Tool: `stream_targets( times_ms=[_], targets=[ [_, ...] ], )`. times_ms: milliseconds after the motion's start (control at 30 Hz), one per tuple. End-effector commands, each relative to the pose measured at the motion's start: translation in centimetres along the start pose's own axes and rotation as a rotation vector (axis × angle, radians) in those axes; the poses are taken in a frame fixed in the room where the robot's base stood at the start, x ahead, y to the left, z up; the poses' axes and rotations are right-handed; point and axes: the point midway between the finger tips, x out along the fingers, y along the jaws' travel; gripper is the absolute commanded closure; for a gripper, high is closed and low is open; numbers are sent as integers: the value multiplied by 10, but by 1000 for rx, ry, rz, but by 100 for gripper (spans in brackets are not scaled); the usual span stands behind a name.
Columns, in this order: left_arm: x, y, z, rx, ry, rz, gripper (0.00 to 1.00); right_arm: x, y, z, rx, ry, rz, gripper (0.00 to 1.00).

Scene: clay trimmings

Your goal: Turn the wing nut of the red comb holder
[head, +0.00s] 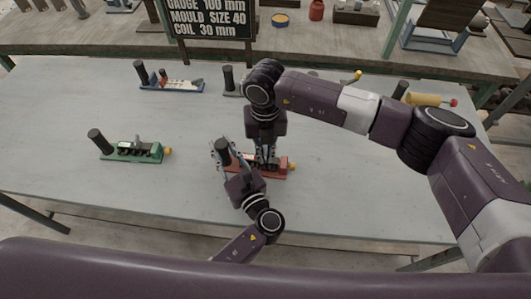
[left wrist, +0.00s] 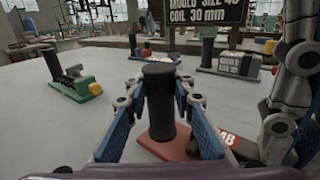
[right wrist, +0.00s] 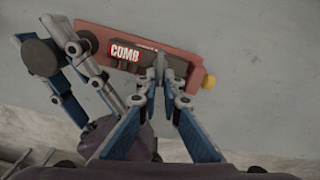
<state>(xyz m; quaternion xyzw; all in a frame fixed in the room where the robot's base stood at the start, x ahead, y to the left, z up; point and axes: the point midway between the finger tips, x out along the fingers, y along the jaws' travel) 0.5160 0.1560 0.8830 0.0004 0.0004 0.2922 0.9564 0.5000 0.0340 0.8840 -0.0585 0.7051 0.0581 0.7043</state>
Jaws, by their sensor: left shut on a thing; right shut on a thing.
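The red comb holder (head: 284,169) lies on the grey table, with a black upright post (left wrist: 160,100) at its left end. A red "COMB" label (right wrist: 125,53) and a yellow knob (right wrist: 209,82) show in the right wrist view. My left gripper (head: 222,150) is shut on the post, a finger on either side of it. My right gripper (right wrist: 160,80) points down at the holder's middle and is shut on the small grey wing nut (right wrist: 160,62). The fingertips partly hide the nut, so its exact angle is hard to tell.
A green holder (head: 130,153) stands to the left, and a blue one (head: 170,84) at the back left. More holders stand at the back, partly behind my right arm. A black sign (head: 208,18) stands beyond the table. The table between the holders is clear.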

Motion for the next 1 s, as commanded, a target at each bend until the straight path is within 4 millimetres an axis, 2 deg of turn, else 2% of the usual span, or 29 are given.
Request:
stream_targets(
  times_ms=[233,300,433,733,867,1000],
  targets=[
    [-1,-1,-1,0,2,-2,100,-2,1,2,2,-6,4,100],
    [-1,-1,-1,0,2,-2,100,-2,1,2,2,-6,4,88],
    [-1,-1,-1,0,2,-2,100,-1,1,2,1,-4,3,76],
    [-1,0,0,0,2,-1,100,-3,0,1,0,-2,1,76],
    [0,0,0,0,1,0,100,-17,1,1,-2,-3,2,76],
    [0,0,0,0,1,0,100,-46,1,2,-2,-6,3,76]
  ],
)
